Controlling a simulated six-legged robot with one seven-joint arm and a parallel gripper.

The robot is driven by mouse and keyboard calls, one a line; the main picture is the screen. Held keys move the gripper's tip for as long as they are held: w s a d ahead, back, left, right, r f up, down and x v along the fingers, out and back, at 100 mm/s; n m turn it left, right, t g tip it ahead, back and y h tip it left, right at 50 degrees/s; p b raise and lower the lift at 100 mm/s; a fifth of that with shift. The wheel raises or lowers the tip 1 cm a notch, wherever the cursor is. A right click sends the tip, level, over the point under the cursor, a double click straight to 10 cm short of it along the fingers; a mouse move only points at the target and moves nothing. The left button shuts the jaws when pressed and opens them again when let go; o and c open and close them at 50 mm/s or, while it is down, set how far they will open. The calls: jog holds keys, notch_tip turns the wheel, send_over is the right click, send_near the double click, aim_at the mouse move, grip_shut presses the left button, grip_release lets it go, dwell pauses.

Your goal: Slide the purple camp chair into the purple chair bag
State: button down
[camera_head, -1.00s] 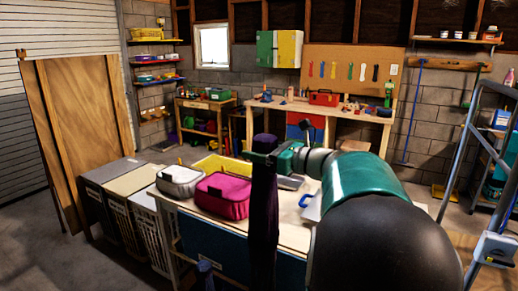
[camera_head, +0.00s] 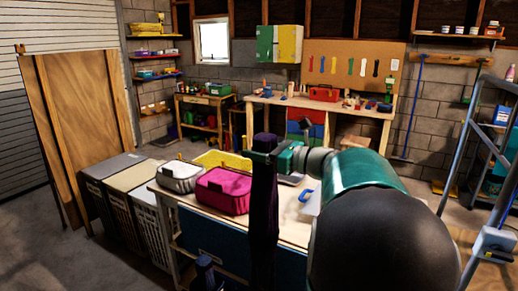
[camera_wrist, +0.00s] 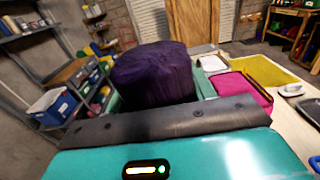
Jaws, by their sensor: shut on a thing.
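A dark purple, long upright bundle (camera_head: 263,215), which looks like the folded camp chair, stands nearly vertical in front of the table. My gripper (camera_head: 272,158) is shut on it near its upper end. Its lower end runs out of the bottom of the head view. The wrist view shows its rounded purple fabric top (camera_wrist: 155,75) between my jaws, just beyond the teal gripper body. I cannot make out the purple chair bag in either view. A small dark blue thing (camera_head: 206,272) shows at the bottom edge, left of the bundle; I cannot tell what it is.
The table (camera_head: 290,230) behind the bundle holds a pink case (camera_head: 222,192), a grey case (camera_head: 182,177) and a yellow tray (camera_head: 222,160). Laundry bins (camera_head: 110,190) stand left. A stepladder (camera_head: 470,180) stands right. Open floor lies at far left.

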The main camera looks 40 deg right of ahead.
jog(key=shift+f, duration=1.3)
